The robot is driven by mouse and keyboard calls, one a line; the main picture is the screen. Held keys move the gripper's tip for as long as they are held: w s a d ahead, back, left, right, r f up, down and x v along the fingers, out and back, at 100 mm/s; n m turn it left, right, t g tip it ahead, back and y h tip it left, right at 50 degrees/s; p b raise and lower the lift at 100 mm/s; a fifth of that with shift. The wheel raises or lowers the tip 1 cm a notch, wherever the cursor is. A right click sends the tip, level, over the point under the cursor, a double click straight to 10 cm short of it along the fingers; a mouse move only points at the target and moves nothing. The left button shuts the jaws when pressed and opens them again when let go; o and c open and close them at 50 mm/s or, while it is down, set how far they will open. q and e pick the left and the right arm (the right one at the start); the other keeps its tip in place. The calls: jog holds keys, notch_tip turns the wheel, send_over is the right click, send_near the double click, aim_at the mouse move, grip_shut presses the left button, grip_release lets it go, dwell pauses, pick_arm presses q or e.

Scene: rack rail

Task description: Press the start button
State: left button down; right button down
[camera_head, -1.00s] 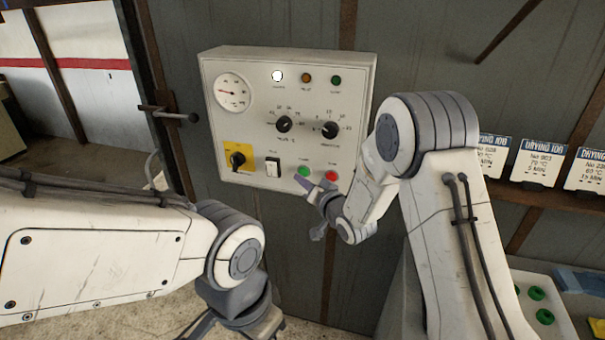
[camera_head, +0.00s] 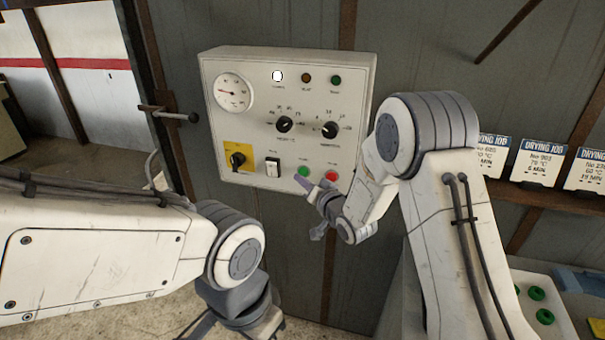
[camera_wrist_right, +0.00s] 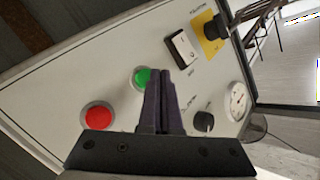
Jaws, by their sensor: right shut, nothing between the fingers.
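The control panel box (camera_head: 225,60) is on the wall. A green button (camera_head: 303,172) sits low on its front, left of a red button (camera_head: 331,176). I cannot read which label says start. My right gripper (camera_head: 302,183) is shut and empty, its tips just below the green button in the head view. In the right wrist view the shut fingers (camera_wrist_right: 161,82) overlap the edge of the green button (camera_wrist_right: 141,77), with the red button (camera_wrist_right: 98,117) to the left. I cannot tell whether the tips touch the panel. My left arm shows low, its gripper out of frame.
The panel also carries a gauge (camera_head: 233,92), two dials (camera_head: 284,124) (camera_head: 330,130), a rocker switch (camera_head: 272,167), a yellow-plated rotary switch (camera_head: 238,159) and a lit white lamp (camera_head: 277,76). Job cards (camera_head: 538,161) stand on a shelf at the right.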

jog(key=shift+w+d, duration=0.15)
jog(key=shift+w, duration=0.25)
jog(key=shift+w+d+b, duration=0.1)
jog(key=shift+w+b, duration=0.2)
jog(key=shift+w, duration=0.1)
dwell(0.8)
dwell(0.3)
jog(key=shift+s+a+b, duration=0.25)
jog(key=shift+s+b, duration=0.05)
jog(key=shift+s, duration=0.5)
jog(key=shift+s, duration=0.1)
jog(key=shift+s+a+b, duration=0.25)
jog(key=shift+s, duration=0.5)
jog(key=shift+s+a+b, duration=0.25)
jog(key=shift+s, duration=0.55)
jog(key=shift+s+a+b, duration=0.25)
jog(key=shift+s, duration=0.5)
